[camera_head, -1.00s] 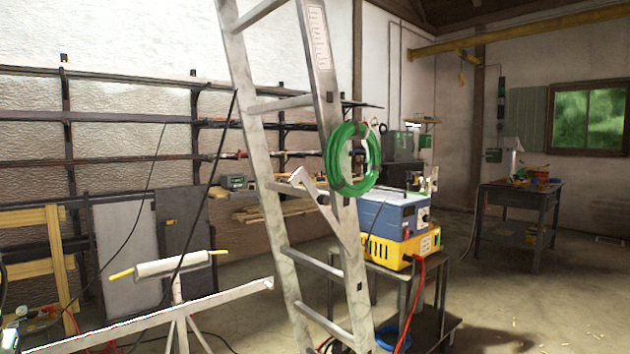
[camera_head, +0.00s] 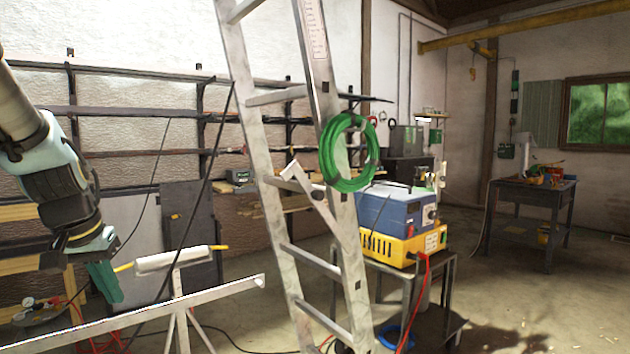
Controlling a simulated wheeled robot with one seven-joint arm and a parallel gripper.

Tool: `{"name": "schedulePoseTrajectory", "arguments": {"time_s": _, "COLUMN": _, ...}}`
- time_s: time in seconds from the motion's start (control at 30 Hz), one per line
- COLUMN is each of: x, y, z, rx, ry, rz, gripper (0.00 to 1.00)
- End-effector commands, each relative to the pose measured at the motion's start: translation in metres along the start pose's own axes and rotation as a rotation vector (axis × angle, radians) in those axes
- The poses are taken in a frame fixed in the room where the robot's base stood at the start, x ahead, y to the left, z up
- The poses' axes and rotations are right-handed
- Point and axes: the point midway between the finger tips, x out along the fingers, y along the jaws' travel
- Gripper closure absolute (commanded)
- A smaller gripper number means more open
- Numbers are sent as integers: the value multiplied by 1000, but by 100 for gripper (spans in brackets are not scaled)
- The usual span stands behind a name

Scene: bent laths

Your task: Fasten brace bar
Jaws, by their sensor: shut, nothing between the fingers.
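A short pale bar (camera_head: 322,208), which looks like the brace bar, slants across the leaning metal ladder (camera_head: 291,250). Its upper end angles out over a rung, and its lower part runs down to the right rail. A dark round knob or fitting shows near its upper part; I cannot tell whether it is fastened there. My gripper (camera_head: 107,284) hangs at the left, pointing down, shut and empty. It is well left of the ladder and appears close to the roller stand (camera_head: 172,262); I cannot tell the gap in depth.
A green hose coil (camera_head: 348,152) hangs on the ladder's right rail. A blue and yellow machine (camera_head: 401,225) stands on a cart behind the ladder. A long pale bar (camera_head: 205,304) crosses the lower left. Wall racks and cables lie behind. Open floor (camera_head: 515,300) shows at right.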

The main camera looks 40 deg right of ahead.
Motion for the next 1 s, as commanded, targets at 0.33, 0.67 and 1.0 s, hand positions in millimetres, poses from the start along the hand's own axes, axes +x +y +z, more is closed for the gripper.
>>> {"name": "schedulePoseTrajectory", "arguments": {"time_s": 0.33, "x": -117, "y": 279, "z": -168, "rx": 787, "ry": 363, "rz": 419, "gripper": 100}}
{"name": "schedulePoseTrajectory", "arguments": {"time_s": 0.67, "x": -157, "y": 339, "z": -177, "rx": 953, "ry": 465, "rz": 511, "gripper": 100}}
{"name": "schedulePoseTrajectory", "arguments": {"time_s": 1.0, "x": -154, "y": 340, "z": -178, "rx": 951, "ry": 462, "rz": 510, "gripper": 100}}
